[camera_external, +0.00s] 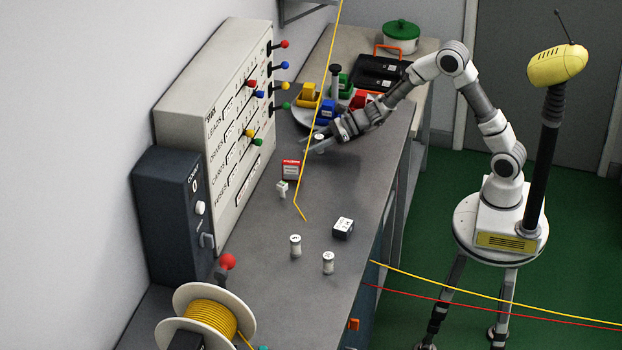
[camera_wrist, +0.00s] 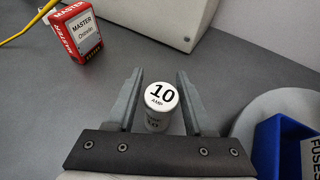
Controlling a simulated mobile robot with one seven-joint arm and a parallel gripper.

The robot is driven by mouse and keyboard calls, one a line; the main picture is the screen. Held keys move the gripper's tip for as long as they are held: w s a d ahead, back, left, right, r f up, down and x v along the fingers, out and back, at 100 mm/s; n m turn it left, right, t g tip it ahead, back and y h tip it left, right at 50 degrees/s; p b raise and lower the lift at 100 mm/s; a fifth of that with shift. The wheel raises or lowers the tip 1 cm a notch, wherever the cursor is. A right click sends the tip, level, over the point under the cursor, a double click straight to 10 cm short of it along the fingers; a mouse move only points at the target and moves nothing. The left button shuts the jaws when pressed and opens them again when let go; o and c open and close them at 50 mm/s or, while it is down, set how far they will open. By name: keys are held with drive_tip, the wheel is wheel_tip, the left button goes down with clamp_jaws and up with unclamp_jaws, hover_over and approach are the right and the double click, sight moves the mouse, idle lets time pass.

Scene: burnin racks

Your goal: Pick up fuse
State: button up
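A white cylindrical fuse (camera_wrist: 160,97) marked "10 AMP" stands upright between the two fingers of my gripper (camera_wrist: 160,76) in the wrist view. The fingers are open, with a gap on each side of the fuse. In the external view my gripper (camera_external: 309,144) is low over the far part of the bench, with the small pale fuse (camera_external: 319,137) at its fingers. Two more white fuses stand near the front of the bench, one on the left (camera_external: 295,246) and one on the right (camera_external: 328,263).
A red "MASTER" block (camera_wrist: 78,34) stands ahead on the left. A blue bin (camera_wrist: 282,143) labelled "FUSES" sits on a round tray (camera_wrist: 262,106) close on my right. A panel with coloured levers (camera_external: 235,110) lines the wall side. A yellow wire (camera_external: 318,105) crosses near my gripper.

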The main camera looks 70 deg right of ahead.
clamp_jaws()
drive_tip(key=shift+r, duration=0.15)
